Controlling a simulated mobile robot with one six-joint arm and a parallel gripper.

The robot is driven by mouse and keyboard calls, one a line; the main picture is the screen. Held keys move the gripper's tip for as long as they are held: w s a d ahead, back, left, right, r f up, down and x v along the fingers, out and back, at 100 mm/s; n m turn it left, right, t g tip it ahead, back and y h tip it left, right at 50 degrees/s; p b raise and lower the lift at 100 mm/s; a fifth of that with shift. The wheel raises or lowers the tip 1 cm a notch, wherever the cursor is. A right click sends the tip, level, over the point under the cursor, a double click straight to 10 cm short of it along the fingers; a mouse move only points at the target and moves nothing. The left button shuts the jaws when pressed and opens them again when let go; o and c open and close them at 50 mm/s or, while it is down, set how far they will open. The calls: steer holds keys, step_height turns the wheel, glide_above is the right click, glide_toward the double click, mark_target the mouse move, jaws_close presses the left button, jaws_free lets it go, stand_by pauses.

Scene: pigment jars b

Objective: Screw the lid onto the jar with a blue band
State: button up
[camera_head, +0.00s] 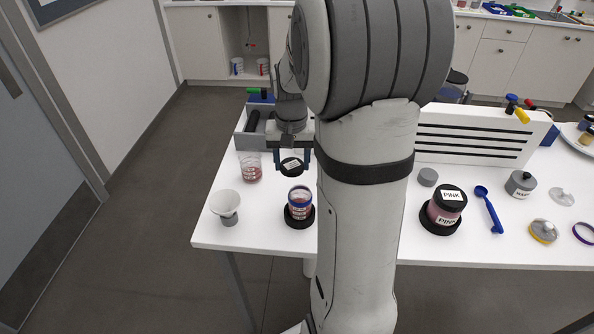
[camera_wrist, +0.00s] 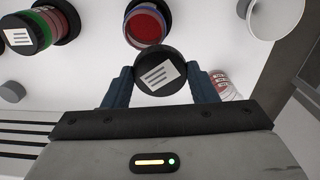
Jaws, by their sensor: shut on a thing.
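The lid is a black disc with a white label (camera_head: 291,167); it also shows in the wrist view (camera_wrist: 158,72). My gripper (camera_head: 292,162) is shut on the lid by its sides, with one blue finger on each side. The jar with a blue band (camera_head: 300,199) stands upright on a black round base (camera_head: 299,222), nearer the table's front edge than the lid. In the wrist view the jar (camera_wrist: 145,27) is open with red contents, and the lid overlaps its lower edge in the picture. The lid is apart from the jar, behind it in the head view.
A white funnel on a grey stand (camera_head: 225,205) and a clear beaker with red contents (camera_head: 250,168) stand left of the jar. A lidded pink jar (camera_head: 446,207), a grey disc (camera_head: 427,177) and a blue spoon (camera_head: 489,208) lie right. A white slotted panel (camera_head: 470,138) stands behind.

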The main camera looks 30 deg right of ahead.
mark_target(300, 170)
steer(key=s, duration=0.3)
steer(key=shift+s+d+f+m, duration=0.15)
steer(key=shift+d+f+m, duration=0.05)
steer(key=shift+f+m, duration=0.1)
steer(key=shift+s+f+m+b, duration=0.15)
steer(key=shift+f+m+b, duration=0.15)
steer(key=shift+f+b, duration=1.15)
steer(key=shift+f, duration=0.25)
steer(key=shift+a+f+b, duration=0.1)
steer(key=shift+f+b, duration=0.3)
steer(key=shift+f, duration=0.15)
steer(key=shift+f, duration=0.35)
stand_by(0.4)
